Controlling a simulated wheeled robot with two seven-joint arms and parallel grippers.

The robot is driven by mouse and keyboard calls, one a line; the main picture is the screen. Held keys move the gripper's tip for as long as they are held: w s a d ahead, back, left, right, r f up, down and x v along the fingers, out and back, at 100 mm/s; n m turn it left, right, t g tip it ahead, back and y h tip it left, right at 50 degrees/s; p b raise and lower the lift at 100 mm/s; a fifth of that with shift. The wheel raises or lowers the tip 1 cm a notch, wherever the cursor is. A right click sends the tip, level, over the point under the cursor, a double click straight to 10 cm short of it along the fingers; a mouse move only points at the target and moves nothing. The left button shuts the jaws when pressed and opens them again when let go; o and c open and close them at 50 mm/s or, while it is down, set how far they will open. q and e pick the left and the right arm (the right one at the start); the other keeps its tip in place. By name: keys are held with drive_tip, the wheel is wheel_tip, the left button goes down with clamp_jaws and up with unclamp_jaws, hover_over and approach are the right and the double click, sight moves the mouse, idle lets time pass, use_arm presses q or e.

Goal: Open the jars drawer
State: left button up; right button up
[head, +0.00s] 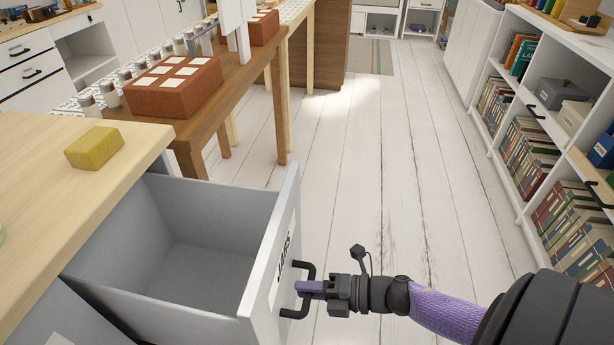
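The jars drawer (267,255) is a light grey drawer labelled JARS, pulled well out from under a wooden desk top (110,190). The part of its inside that shows is empty. A dark bar handle (307,272) stands on its front face. My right gripper (312,288) reaches in from the right, its purple fingers at the handle bar. The fingers look closed around the bar, which partly hides between them. My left gripper is not in the head view.
A yellow sponge-like block (94,148) lies on the desk top. A wooden table (207,112) with a reddish-brown block (172,87) stands beyond the drawer. A white bookshelf (530,120) lines the right. The white plank floor (385,170) between is clear.

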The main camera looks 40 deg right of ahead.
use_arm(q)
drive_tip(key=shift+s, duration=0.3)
use_arm(e)
drive_tip(key=o, duration=0.4)
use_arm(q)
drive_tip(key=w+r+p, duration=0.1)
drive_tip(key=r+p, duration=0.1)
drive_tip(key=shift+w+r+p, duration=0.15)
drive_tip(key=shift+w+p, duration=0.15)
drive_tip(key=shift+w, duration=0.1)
use_arm(e)
drive_tip(key=v, duration=1)
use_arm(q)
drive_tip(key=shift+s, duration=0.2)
